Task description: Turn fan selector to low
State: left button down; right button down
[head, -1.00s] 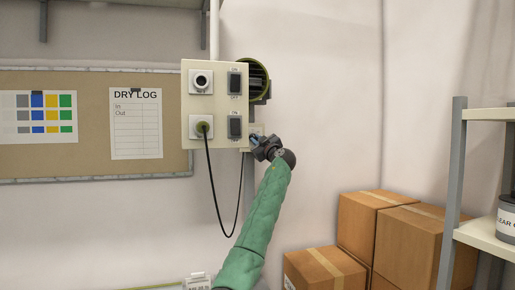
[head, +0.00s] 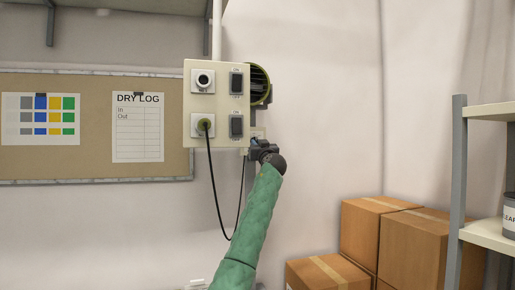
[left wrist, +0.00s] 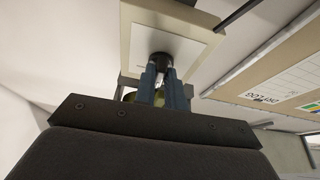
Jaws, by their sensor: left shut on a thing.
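The fan selector is a dark round knob (left wrist: 160,59) on a white plate (left wrist: 178,38) in the left wrist view. In the head view only a bit of its pale plate (head: 258,132) shows, right of the switch panel. My left gripper (head: 252,145) reaches up to it there. In the left wrist view the blue fingers (left wrist: 161,72) are shut on the knob from both sides. The knob's pointer and markings cannot be read. The round fan (head: 261,84) is partly hidden behind the panel. My right gripper is in neither view.
The beige switch panel (head: 216,105) is close left of my gripper, with sockets, two rocker switches and a hanging black cable (head: 214,195). Cardboard boxes (head: 372,235) and a shelf (head: 485,232) stand at the right. The wall between is clear.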

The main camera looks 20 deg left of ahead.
pick_arm(q)
jog(key=shift+m, duration=0.4)
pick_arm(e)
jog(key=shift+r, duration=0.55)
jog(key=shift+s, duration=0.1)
pick_arm(q)
jog(key=c, duration=1.5)
grip_release()
jog(key=shift+o, duration=0.2)
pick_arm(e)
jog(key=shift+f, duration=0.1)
